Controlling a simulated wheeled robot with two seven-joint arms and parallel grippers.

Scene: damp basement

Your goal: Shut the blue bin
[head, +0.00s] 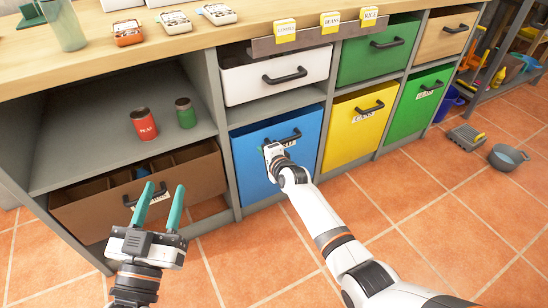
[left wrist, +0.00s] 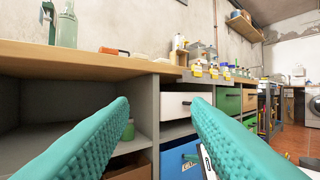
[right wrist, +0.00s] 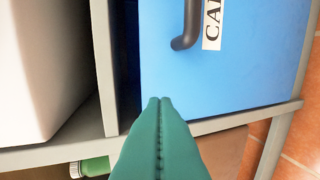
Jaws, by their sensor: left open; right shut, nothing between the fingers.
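The blue bin (head: 243,168) sits in the lower row of the shelf unit, under the white drawer, with a black handle and a white label. Its front looks close to the shelf frame; I cannot tell whether a small gap is left. My right gripper (head: 270,148) is shut and empty in front of the bin, hiding part of its label. In the right wrist view its closed fingertips (right wrist: 160,100) overlap the edge of the blue front (right wrist: 240,85); contact is unclear. My left gripper (head: 164,192) is open and empty, in front of the brown bin. The blue bin also shows in the left wrist view (left wrist: 178,158).
The brown bin (head: 105,212) at lower left stands pulled out, its dividers showing. A red can (head: 144,124) and a green can (head: 185,113) stand on the shelf above. A white drawer (head: 270,80) and yellow bin (head: 350,130) adjoin. A grey bucket (head: 507,157) is on the floor.

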